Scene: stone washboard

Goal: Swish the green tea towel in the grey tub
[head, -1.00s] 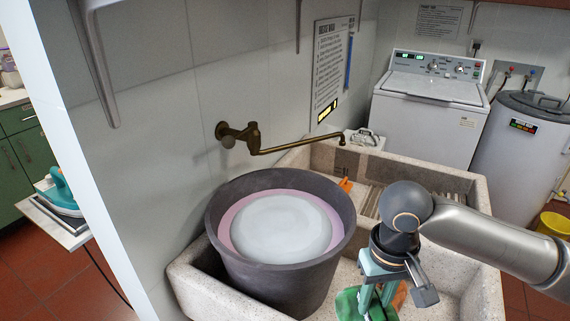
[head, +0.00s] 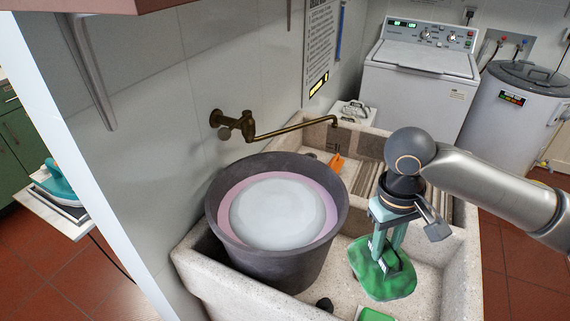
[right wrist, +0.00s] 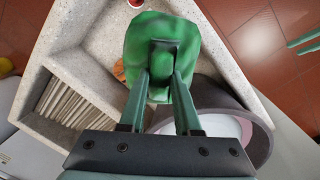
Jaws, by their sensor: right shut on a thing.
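The green tea towel (head: 372,284) is bunched below my right gripper (head: 388,256), whose fingers are shut on it. In the right wrist view the towel (right wrist: 150,40) spreads around the fingertips. The towel is over the stone sink, right of the grey tub (head: 275,265) and outside it. I cannot tell whether its lower edge touches the sink floor. The tub holds pale, foamy water (head: 278,212). My left gripper is out of the head view; two teal prongs at the right edge of the wrist view seem to be its fingers (right wrist: 304,43).
The tub stands in the left part of the stone sink (head: 215,290). A brass tap (head: 290,131) reaches over the sink from the wall. An orange item (head: 337,161) lies by the ribbed washboard (head: 368,180). A green block (head: 376,314) is at the bottom edge.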

